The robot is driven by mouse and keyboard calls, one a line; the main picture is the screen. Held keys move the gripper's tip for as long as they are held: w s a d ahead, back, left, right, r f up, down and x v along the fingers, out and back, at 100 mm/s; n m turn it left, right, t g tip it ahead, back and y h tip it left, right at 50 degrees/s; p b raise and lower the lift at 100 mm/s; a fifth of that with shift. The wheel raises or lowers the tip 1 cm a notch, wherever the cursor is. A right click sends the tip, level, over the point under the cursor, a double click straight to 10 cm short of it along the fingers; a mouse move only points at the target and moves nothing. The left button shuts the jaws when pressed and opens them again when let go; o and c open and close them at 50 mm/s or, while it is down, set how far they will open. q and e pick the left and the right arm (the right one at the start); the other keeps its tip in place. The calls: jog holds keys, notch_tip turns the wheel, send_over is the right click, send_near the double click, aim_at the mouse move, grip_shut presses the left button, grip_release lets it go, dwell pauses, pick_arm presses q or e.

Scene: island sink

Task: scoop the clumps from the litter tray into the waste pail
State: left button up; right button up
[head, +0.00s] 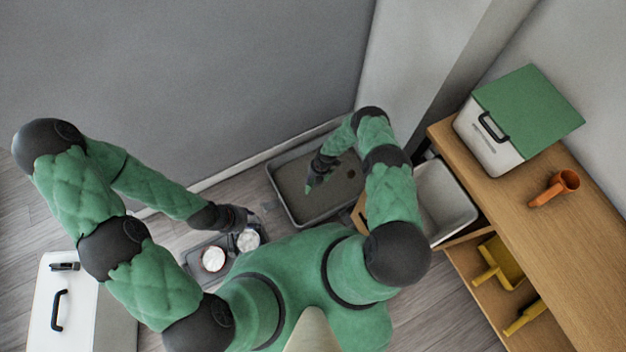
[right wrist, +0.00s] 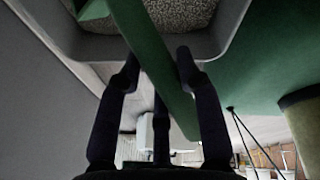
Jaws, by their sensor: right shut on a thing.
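The grey litter tray (head: 284,206) stands on the floor by the wall, with speckled litter inside; its rim also shows in the right wrist view (right wrist: 232,22). Small darker spots (head: 350,173) show on the litter, too small to be sure they are clumps. My right gripper (head: 318,168) is over the tray, shut on a green scoop (right wrist: 140,45); the scoop's head (head: 313,183) is low at the litter, and contact is unclear. A white open bin (head: 458,210), probably the waste pail, stands right of the tray, partly behind my right arm. My left gripper (head: 248,222) is by the bowls, fingers unclear.
A grey feeding tray (head: 197,263) with two white bowls (head: 214,258) is under my left gripper. A white case (head: 85,310) is lower left.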

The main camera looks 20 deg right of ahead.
jog(key=shift+s+a+r+p, duration=0.1)
jog(key=shift+r+p, duration=0.85)
jog(key=shift+r, duration=0.85)
jog(key=shift+s+a+r+p, duration=0.1)
jog(key=shift+r+p, duration=0.85)
jog(key=shift+r, duration=0.8)
jog(key=shift+d, duration=0.1)
jog(key=d+m+t+p, duration=0.1)
jog(key=d+m, duration=0.3)
jog(key=d, duration=0.4)
jog(key=d+f+b, duration=0.3)
jog(key=f+b, duration=0.3)
jog(key=f, duration=0.4)
jog(key=d+f+b, duration=0.2)
jog(key=f+b, duration=0.4)
jog(key=f, duration=0.4)
notch_tip(320, 180, up, 20)
jog(key=w+p, duration=0.1)
jog(key=p, duration=1)
jog(key=shift+d+m+p, duration=0.15)
jog(key=shift+m+p, duration=0.15)
jog(key=shift+p, duration=0.1)
